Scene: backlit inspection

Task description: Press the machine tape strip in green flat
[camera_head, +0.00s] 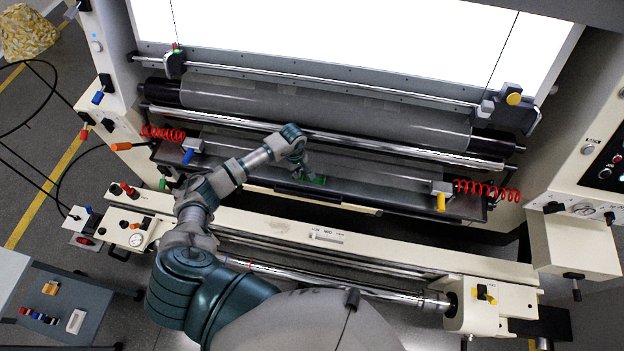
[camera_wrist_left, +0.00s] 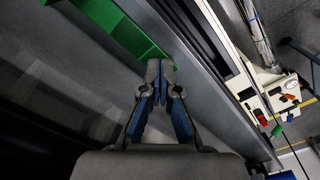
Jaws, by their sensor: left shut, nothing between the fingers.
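The green machine tape strip (camera_head: 319,180) lies on the dark tray-like ledge of the machine, in the middle of the head view. In the left wrist view the green strip (camera_wrist_left: 125,30) runs from the top left down towards the fingertips, with raised-looking edges. My left gripper (camera_head: 308,173) reaches down over the ledge beside the strip. In the left wrist view the left gripper (camera_wrist_left: 160,68) is shut and empty, its tips close to the strip's near end. I cannot tell whether they touch it. My right gripper is not in view.
A large grey roller (camera_head: 330,112) and a chrome bar (camera_head: 330,137) lie behind the ledge. Red coiled hoses (camera_head: 487,190) and a yellow-handled clamp (camera_head: 441,199) are at the right. A cream front beam (camera_head: 380,248) crosses before the ledge. A bright backlit panel (camera_head: 350,35) stands behind.

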